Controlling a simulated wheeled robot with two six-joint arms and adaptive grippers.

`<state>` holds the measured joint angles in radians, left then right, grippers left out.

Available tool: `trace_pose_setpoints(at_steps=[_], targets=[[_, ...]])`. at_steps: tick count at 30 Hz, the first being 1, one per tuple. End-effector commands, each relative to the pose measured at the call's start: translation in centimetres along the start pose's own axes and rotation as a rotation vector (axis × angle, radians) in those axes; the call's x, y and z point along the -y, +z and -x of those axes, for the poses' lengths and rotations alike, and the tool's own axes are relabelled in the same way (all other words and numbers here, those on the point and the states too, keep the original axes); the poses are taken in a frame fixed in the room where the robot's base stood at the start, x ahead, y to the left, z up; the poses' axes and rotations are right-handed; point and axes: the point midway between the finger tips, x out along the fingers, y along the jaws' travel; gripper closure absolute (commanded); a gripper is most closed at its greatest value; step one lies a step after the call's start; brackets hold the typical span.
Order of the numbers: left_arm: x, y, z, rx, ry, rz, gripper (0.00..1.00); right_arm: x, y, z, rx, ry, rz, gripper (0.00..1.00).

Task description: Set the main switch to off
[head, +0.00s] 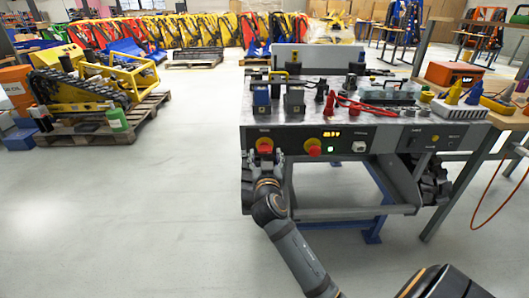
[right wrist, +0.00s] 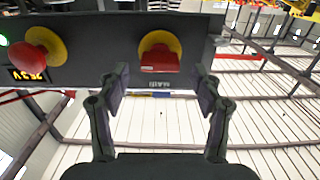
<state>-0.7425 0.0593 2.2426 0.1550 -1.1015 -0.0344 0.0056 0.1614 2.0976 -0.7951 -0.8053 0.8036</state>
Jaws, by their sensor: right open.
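The main switch is a red handle on a yellow round plate (head: 264,143) on the left of the grey bench front panel. In the right wrist view the red handle (right wrist: 160,62) shows as a wide block on its yellow plate, beside an upside-down label. My right gripper (head: 265,157) is right in front of the switch, at its lower edge. In the right wrist view my right gripper (right wrist: 162,90) is open and empty. Its fingertips stand apart on either side of the handle's line, with no contact visible. My left gripper is not in view.
A red mushroom button (head: 313,148) on yellow sits right of the switch, near a lit display (head: 331,134) and a green light. The bench top (head: 258,115) holds several tools and devices. A pallet (head: 150,108) with yellow equipment stands at left. The floor between is clear.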

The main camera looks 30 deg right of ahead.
Motion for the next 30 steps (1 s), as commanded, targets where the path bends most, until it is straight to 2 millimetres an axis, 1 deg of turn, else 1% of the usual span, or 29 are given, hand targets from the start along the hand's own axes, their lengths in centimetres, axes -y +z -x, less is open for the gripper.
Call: trace_pose_setpoints(at_steps=[1,3,6,9,15,16,27,28,30], targets=[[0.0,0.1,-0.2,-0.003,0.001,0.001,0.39,-0.1,-0.1,-1.0,-0.003,0.002,0.003,0.34],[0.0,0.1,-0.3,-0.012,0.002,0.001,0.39,0.0,0.1,-1.9,-0.001,0.001,0.001,0.34],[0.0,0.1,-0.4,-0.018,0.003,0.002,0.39,0.0,0.0,-2.9,-0.001,0.001,0.001,0.34],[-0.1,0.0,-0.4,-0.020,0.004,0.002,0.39,0.0,0.0,-3.3,0.000,0.001,0.000,0.34],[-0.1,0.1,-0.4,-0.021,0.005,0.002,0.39,0.0,0.0,-3.3,0.001,0.000,0.000,0.34],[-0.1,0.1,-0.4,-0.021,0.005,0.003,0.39,0.0,0.0,-3.3,0.001,0.000,0.000,0.35],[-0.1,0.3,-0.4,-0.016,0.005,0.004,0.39,0.0,0.0,-3.2,0.001,0.000,0.000,0.86],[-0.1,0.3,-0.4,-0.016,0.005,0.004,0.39,0.0,0.0,-3.2,0.001,0.000,0.000,0.88],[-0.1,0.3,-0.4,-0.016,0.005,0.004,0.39,0.0,0.0,-3.2,0.001,0.000,0.001,0.88]])
